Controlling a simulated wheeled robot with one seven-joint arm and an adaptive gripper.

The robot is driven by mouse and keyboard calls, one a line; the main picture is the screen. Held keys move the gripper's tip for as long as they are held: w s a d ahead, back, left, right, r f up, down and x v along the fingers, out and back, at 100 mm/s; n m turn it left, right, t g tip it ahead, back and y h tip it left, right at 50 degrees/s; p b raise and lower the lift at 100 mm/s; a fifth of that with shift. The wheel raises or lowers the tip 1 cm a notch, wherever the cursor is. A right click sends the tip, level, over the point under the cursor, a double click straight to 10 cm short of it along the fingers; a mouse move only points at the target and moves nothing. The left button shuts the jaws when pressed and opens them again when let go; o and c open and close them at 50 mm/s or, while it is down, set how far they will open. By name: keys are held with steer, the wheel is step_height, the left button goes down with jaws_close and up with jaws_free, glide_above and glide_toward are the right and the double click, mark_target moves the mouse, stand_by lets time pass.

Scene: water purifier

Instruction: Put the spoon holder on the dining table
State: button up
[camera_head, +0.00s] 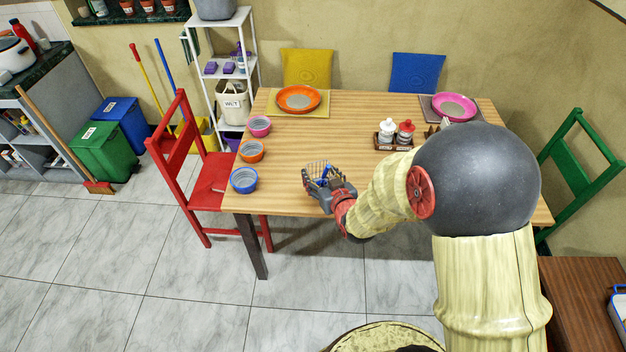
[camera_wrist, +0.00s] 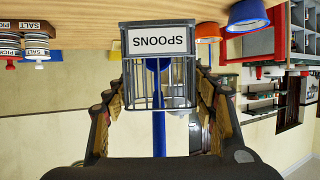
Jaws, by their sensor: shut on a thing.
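The spoon holder (camera_head: 314,170) is a grey wire basket. In the wrist view, which is upside down, it (camera_wrist: 180,88) has a white label reading SPOONS and a blue spoon (camera_wrist: 158,125) in it. My gripper (camera_head: 328,186) is shut on the holder; in the wrist view its fingers (camera_wrist: 160,88) lie on both sides of the basket. The holder is over the near edge area of the wooden dining table (camera_head: 350,150), right of the blue bowl. I cannot tell whether its base touches the tabletop.
Blue (camera_head: 243,180), orange (camera_head: 251,151) and pink (camera_head: 260,126) bowls line the table's left side. An orange plate (camera_head: 298,99) and a pink plate (camera_head: 454,107) are at the back. A salt and pepper caddy (camera_head: 394,134) stands right of centre. The table's middle is clear.

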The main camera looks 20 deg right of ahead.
mark_target(319, 171)
steer(key=x, duration=0.2)
steer(key=b+x, duration=0.1)
steer(key=x, duration=0.1)
steer(key=d+x, duration=0.1)
steer(key=x, duration=0.1)
steer(key=shift+w+a+f+b, duration=0.1)
steer(key=shift+w+f+b, duration=0.2)
steer(key=shift+f+b, duration=0.1)
steer(key=w+f+b, duration=0.1)
steer(key=w+f, duration=0.1)
steer(key=w+f+b, duration=0.1)
steer(key=w+f, duration=0.1)
steer(key=f, duration=0.1)
steer(key=shift+w, duration=0.2)
steer(key=shift+w+f+b, duration=0.15)
steer(key=shift+f+b, duration=0.85)
steer(key=shift+f, duration=0.75)
steer(key=shift+f, duration=0.15)
steer(key=o, duration=1.2)
steer(key=shift+o, duration=0.2)
